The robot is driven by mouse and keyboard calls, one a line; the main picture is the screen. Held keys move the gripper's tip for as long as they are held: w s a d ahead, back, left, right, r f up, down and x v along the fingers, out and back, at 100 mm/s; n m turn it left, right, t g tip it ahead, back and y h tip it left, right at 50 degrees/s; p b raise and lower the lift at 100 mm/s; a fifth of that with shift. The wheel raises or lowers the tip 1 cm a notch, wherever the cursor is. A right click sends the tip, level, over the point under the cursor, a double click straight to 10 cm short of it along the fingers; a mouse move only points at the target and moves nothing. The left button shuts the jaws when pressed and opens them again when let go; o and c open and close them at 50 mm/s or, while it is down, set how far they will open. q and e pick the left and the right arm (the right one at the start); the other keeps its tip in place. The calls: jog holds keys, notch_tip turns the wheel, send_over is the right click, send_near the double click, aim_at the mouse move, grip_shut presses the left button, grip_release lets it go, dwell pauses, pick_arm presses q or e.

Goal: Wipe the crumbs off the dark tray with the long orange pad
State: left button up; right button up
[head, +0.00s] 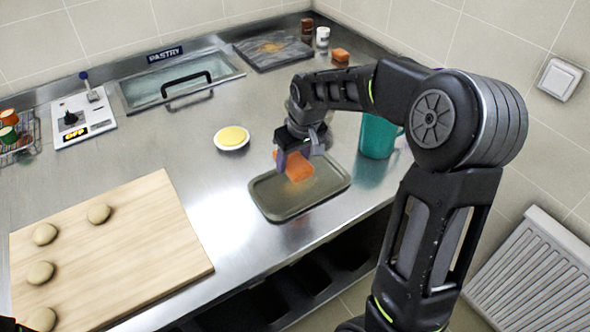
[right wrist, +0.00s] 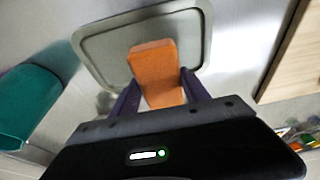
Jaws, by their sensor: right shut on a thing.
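My right gripper (head: 298,160) is shut on the long orange pad (head: 297,168). The pad is over the near grey-green tray (head: 265,204); I cannot tell whether it touches it. In the right wrist view the pad (right wrist: 152,62) is between the fingers (right wrist: 157,88), with the near tray's rim (right wrist: 92,48) beyond. No crumbs show clearly on that tray. A darker tray (head: 250,58) lies at the back of the counter, with a brownish scatter like crumbs on its middle. My left gripper is not in view.
A teal jug (head: 377,138) stands close to the right of the near tray. A small orange block (head: 340,56) and two small jars stand beside the back tray. A yellow-topped dish (head: 231,138), a wooden board (head: 130,245) with dough pieces and a lidded well (head: 180,80) lie left.

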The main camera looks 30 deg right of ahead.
jog(key=shift+f, duration=0.1)
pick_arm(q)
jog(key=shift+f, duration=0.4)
pick_arm(e)
jog(key=shift+r, duration=0.2)
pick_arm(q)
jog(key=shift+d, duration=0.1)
